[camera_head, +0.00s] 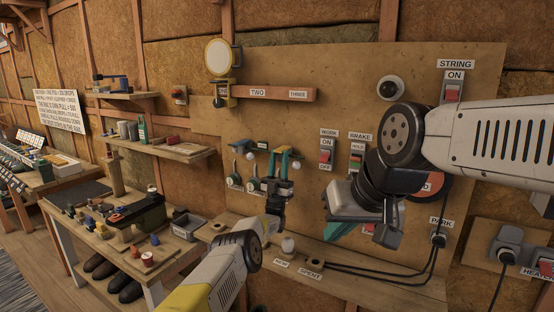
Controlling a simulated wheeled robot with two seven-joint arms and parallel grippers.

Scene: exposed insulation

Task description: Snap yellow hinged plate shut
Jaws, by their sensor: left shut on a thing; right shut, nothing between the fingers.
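The yellow hinged part (230,101) is on the left end of the wooden rail on the board. The fingers hide part of this piece. My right gripper (385,235) is shut and empty, low in front of the board's right part, far from the yellow part.
A ledge (340,277) below carries a white bulb (288,246) and cables. A cluttered bench (95,240) stands at left. The board's upper middle is clear.

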